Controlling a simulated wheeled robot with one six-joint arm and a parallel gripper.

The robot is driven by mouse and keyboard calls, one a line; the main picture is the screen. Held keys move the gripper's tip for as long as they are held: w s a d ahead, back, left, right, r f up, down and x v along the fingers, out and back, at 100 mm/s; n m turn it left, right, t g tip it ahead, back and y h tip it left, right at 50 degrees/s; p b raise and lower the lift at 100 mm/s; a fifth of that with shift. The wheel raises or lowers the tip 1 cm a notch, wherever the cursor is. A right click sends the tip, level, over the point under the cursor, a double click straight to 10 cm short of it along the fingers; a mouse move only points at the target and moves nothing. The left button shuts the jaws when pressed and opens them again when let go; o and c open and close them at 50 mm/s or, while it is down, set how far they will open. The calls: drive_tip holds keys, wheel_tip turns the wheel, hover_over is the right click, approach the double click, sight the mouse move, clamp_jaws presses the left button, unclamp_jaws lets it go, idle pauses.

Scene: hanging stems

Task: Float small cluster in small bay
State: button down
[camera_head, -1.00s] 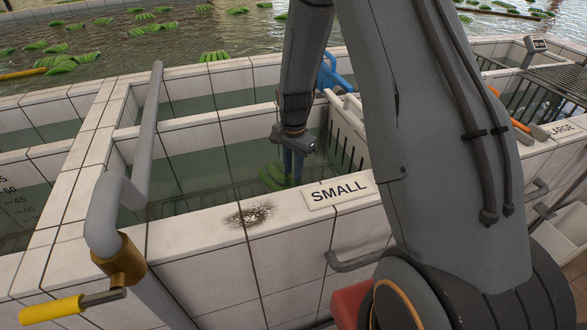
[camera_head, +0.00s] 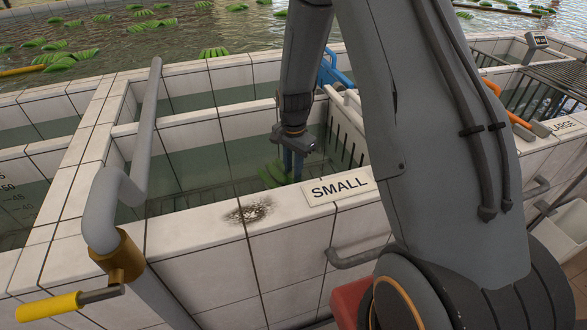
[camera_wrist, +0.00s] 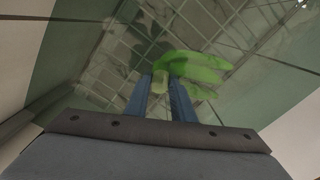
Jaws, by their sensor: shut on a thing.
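The small cluster is a green banana bunch (camera_head: 270,173) inside the tiled bay whose front wall bears the SMALL sign (camera_head: 339,188). My gripper (camera_head: 293,170) reaches down into this small bay (camera_head: 205,187), and its blue fingers are at the bunch. In the wrist view the bunch (camera_wrist: 195,68) lies at the tips of my blue fingers (camera_wrist: 160,88), with its stem between them. My gripper is shut on it. The bunch seems at or just under the water surface; its exact depth is hard to tell.
A grey pipe (camera_head: 148,120) with a yellow-handled valve (camera_head: 52,307) stands at the bay's left. A white slotted divider (camera_head: 346,135) and a blue object (camera_head: 334,72) are on the right. More green bunches (camera_head: 60,63) float in the pool behind.

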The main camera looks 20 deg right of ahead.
drive_tip(key=c, duration=1.4)
unclamp_jaws()
drive_tip(key=shift+c, duration=0.2)
wheel_tip(320, 180, up, 25)
drive_tip(key=p, duration=1)
drive_tip(key=shift+r, duration=0.15)
drive_tip(key=s+a+f+n+b, duration=0.1)
drive_tip(key=s+f+n+b, duration=0.1)
drive_tip(key=s+n, duration=0.2)
drive_tip(key=s+f+n+b, duration=0.2)
drive_tip(key=s+n+b, duration=0.1)
drive_tip(key=s, duration=0.6)
drive_tip(key=s+a+f+n+t+b, duration=0.1)
drive_tip(key=s+f+n+b, duration=0.1)
drive_tip(key=s, duration=0.5)
drive_tip(key=shift+s+a+f+n+b, duration=0.1)
drive_tip(key=shift+s+a+n+b, duration=0.2)
drive_tip(key=shift+n, duration=0.35)
drive_tip(key=shift+w+a+f+n+b, duration=0.1)
drive_tip(key=shift+n+b, duration=0.25)
drive_tip(key=shift+n, duration=0.3)
drive_tip(key=shift+s+d, duration=0.1)
drive_tip(key=shift+s, duration=0.35)
